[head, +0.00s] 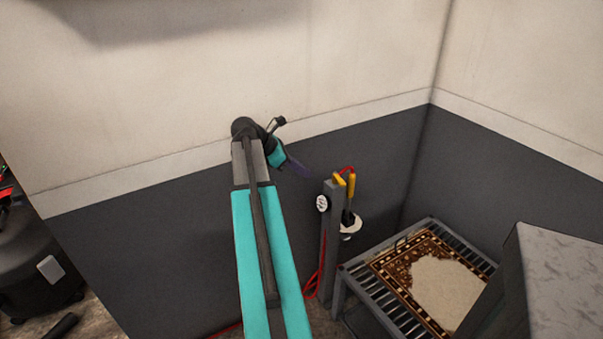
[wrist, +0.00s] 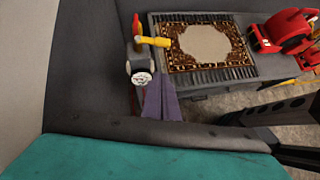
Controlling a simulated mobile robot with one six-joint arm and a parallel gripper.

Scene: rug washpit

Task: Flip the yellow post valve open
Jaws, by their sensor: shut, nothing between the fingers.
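The yellow post valve (head: 339,181) sits on top of a grey post (head: 331,235) against the dark lower wall. A red piece shows at the valve, and a second yellow part hangs beside it. In the wrist view the yellow valve (wrist: 154,41) lies sideways beside a red piece (wrist: 136,25). My gripper (head: 312,174) is shut and empty, just left of the valve and apart from it. Its purple fingers (wrist: 161,92) also show in the wrist view, below the valve. I cannot tell the exact gap or the lever's setting.
A white round gauge (head: 322,203) is on the post's side. A slatted rack (head: 344,284) with a patterned rug (head: 447,285) stands to the right. A grey block (head: 555,280) fills the lower right. A red machine (wrist: 285,32) is beyond the rug in the wrist view.

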